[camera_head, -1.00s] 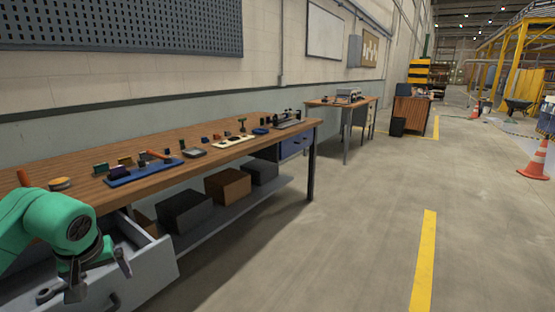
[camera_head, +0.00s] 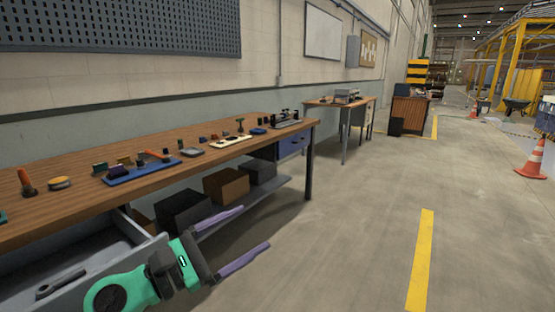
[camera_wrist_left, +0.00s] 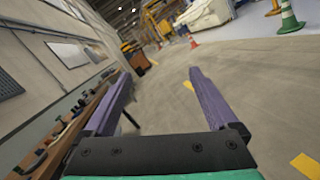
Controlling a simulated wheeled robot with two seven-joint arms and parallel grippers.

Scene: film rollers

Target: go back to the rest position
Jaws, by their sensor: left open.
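My left gripper (camera_head: 232,240) is open and empty, with its two purple fingers spread apart. In the head view it is in front of the long wooden workbench (camera_head: 60,212), to the right of the open grey drawer (camera_head: 135,282). The fingers point right, over the floor. The left wrist view also shows the open fingers (camera_wrist_left: 160,95), with bare floor between and beyond them. A dark tool (camera_head: 62,283) lies in the drawer. My right gripper is in neither view.
A traffic cone (camera_head: 532,160) stands at the right. The floor in the middle is clear.

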